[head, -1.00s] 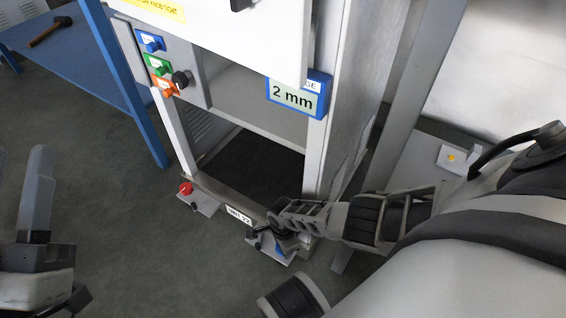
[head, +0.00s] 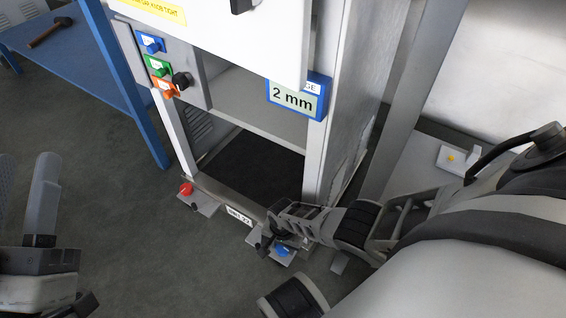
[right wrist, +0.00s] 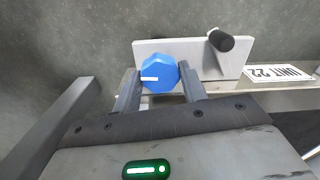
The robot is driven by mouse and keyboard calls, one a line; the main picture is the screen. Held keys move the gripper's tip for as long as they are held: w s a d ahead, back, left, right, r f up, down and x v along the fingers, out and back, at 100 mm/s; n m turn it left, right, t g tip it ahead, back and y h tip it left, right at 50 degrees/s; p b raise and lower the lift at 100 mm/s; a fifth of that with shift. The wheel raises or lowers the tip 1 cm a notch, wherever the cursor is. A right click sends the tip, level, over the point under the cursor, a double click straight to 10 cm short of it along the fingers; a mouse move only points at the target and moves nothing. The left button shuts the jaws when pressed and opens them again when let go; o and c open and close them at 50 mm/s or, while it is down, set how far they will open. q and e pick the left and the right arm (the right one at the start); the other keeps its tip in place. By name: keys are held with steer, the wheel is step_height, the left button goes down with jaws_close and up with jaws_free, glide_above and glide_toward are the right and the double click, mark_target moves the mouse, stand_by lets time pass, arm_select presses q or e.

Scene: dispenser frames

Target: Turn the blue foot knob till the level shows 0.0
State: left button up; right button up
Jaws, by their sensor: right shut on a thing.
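The blue foot knob (head: 283,251) sits at the front right foot of the dispenser frame, low near the floor. In the right wrist view the knob (right wrist: 158,70), with a white mark on its face, lies between the two fingers of my right gripper (right wrist: 158,82). That gripper is shut on it. My left gripper (head: 24,165) is at the left edge, its fingers apart and empty, away from the frame. A display (head: 294,98) on the frame's post reads 2 mm. I see no level reading of 0.0.
A red knob (head: 186,189) is on the front left foot. A black-capped post (right wrist: 221,41) stands on the plate beside the blue knob. A plate marked UNIT 22 (right wrist: 283,73) is to the right. A blue table (head: 70,62) holds a hammer (head: 49,33). Floor left of the frame is clear.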

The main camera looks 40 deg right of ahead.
mark_target(283, 248)
arm_select(q)
steer(key=shift+r, duration=0.2)
arm_select(e)
steer(key=shift+a+n, duration=0.1)
steer(key=shift+n, duration=0.3)
steer(key=o, duration=0.7)
steer(key=shift+r, duration=0.3)
step_height(283, 248, up, 5)
steer(key=p, duration=0.5)
arm_select(q)
step_height(283, 248, down, 12)
steer(key=s+a+n+g+y+p, duration=0.1)
steer(key=s+n+g+y+p, duration=0.1)
steer(key=g+y+p, duration=0.4)
steer(key=n+g+p, duration=0.1)
steer(key=p, duration=0.1)
steer(key=shift+s+a+r+n+g+p, duration=0.2)
steer(key=shift+s+r+n+g+p, duration=0.1)
steer(key=shift+g, duration=0.1)
arm_select(e)
step_height(283, 248, up, 10)
